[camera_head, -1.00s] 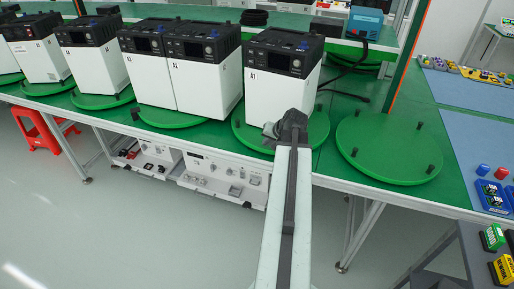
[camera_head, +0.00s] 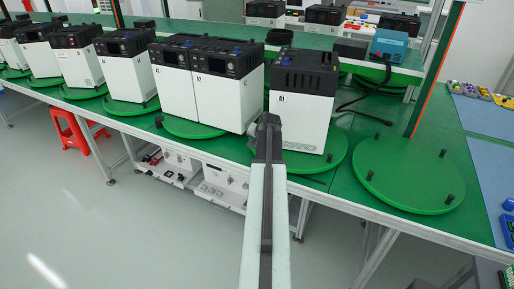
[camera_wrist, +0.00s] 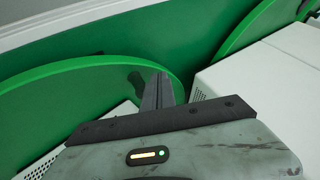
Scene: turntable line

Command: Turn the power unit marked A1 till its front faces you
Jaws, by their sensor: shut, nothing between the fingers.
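The power unit marked A1 (camera_head: 298,112) is a white box with a black upper part. It stands upright on a green turntable (camera_head: 334,158). The white face with the A1 mark is towards me, with a plain dark band above it; I make out no screen or dials there. My gripper (camera_head: 266,122) is shut and empty, low at the left edge of A1, near the turntable rim; contact cannot be told. In the wrist view its closed fingers (camera_wrist: 157,90) lie over a green disc (camera_wrist: 70,95) near a dark peg (camera_wrist: 135,79).
Unit A2 (camera_head: 222,100) stands close on the left, with more units in a row beyond. An empty turntable (camera_head: 408,175) with upright pegs is on the right. A blue device (camera_head: 388,45) and a cable lie behind. The floor in front is clear.

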